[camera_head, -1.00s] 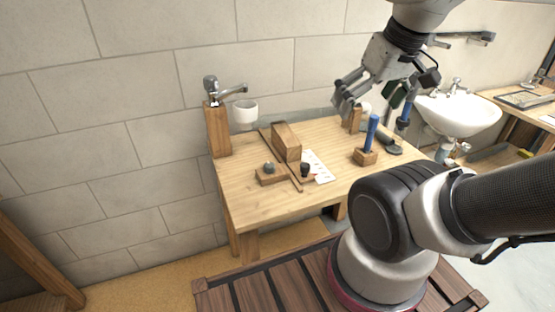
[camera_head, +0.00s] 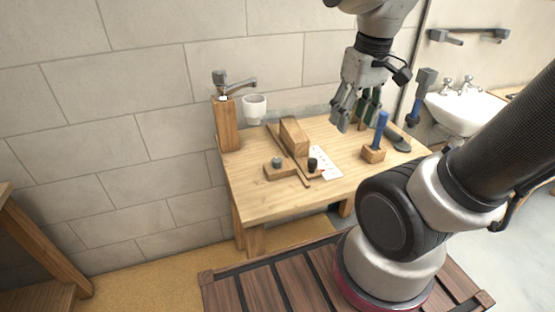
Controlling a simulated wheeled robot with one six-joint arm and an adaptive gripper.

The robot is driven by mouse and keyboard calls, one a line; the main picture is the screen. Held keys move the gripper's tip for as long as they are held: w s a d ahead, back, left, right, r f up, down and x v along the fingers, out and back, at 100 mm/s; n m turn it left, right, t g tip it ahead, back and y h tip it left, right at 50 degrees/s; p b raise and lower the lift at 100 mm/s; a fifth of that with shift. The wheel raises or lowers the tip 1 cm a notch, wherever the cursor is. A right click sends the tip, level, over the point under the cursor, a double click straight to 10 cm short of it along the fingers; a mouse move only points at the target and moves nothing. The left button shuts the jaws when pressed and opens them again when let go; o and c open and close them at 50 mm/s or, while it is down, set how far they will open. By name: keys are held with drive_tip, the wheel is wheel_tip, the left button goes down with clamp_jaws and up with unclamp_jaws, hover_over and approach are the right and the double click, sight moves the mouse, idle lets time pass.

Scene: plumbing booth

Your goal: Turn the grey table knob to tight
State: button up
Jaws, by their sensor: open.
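The grey table knob (camera_head: 277,161) sits on a small wooden block (camera_head: 281,172) on the left part of the wooden table. It is small in this view, and I cannot read how far it is turned. My gripper (camera_head: 343,126) hangs above the table, pointing down, to the right of the knob and higher than it. Its fingers are open and hold nothing visible. A small black knob-like piece (camera_head: 312,163) stands just right of the grey knob, beside a white marked card (camera_head: 326,162).
A wooden block (camera_head: 294,136) and a thin strip lie behind the knob. A blue-handled tool (camera_head: 381,131) stands in a wooden holder on the right. A tap on a wooden post (camera_head: 228,123) and a white cup (camera_head: 255,108) are at the back left. The front tabletop is clear.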

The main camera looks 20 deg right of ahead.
drive_tip(key=w+a+f+n+g, duration=0.3)
drive_tip(key=w+a+f, duration=0.1)
drive_tip(key=w+f, duration=0.35)
drive_tip(key=n+t, duration=0.1)
drive_tip(key=n, duration=0.9)
hover_over(278, 159)
drive_tip(key=f, duration=0.6)
drive_tip(key=s+f, duration=0.1)
drive_tip(key=f, duration=0.3)
drive_tip(key=shift+w+n+t, duration=0.4)
drive_tip(key=shift+w+n, duration=0.1)
drive_tip(key=shift+n, duration=0.3)
drive_tip(key=shift+a+f, duration=0.1)
drive_tip(key=shift+f, duration=0.05)
wheel_tip(278, 159, down, 7)
drive_tip(key=shift+f, duration=0.2)
drive_tip(key=shift+c, duration=0.2)
drive_tip(key=c, duration=1)
